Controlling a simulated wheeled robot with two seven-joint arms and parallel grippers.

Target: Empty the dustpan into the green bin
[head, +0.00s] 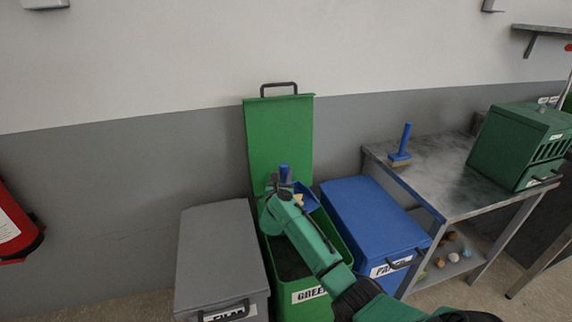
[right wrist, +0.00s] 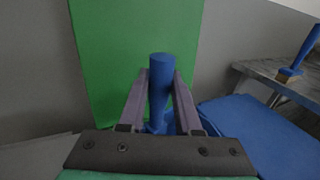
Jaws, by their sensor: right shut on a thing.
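The green bin (head: 341,239) stands against the wall with its green lid (head: 279,135) swung up and open. Its label begins with "GREE", and its inside looks dark. My right gripper (head: 284,182) is over the open bin, shut on the blue handle of the dustpan (head: 307,198). The handle also shows between the two fingers in the right wrist view (right wrist: 160,85). My arm hides part of the pan and bin. My left gripper is not in view.
A closed grey bin (head: 217,252) stands left of the green bin, a closed blue bin (head: 368,220) right of it. A metal table (head: 440,165) at right holds a blue-handled brush (head: 402,146) and a green box (head: 517,145). A red extinguisher (head: 12,225) is at far left.

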